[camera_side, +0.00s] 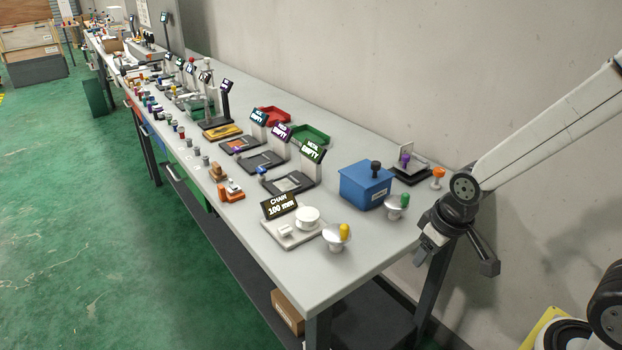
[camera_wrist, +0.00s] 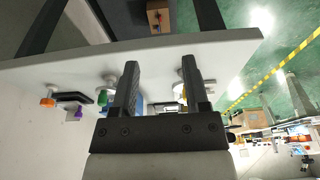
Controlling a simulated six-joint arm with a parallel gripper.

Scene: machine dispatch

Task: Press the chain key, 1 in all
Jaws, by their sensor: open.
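The chain unit is a pale base (camera_side: 290,240) near the front end of the bench in the side view. It carries a dark display (camera_side: 278,205) reading "CHAIN 100 mm", a white round drum (camera_side: 307,216) and a small white key (camera_side: 286,231). The key looks raised and untouched. My gripper (camera_side: 457,258) is open and empty, off the right edge of the bench and well apart from the chain unit. In the wrist view its two fingers (camera_wrist: 160,68) stand apart with nothing held. There the key cannot be made out behind the gripper.
Beside the chain unit stand a dish with a yellow knob (camera_side: 338,237) and one with a green knob (camera_side: 397,206). A blue box (camera_side: 365,185) with a dark knob is behind them. Several display stations (camera_side: 292,183) line the bench further back. The wall (camera_side: 420,80) runs along the right.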

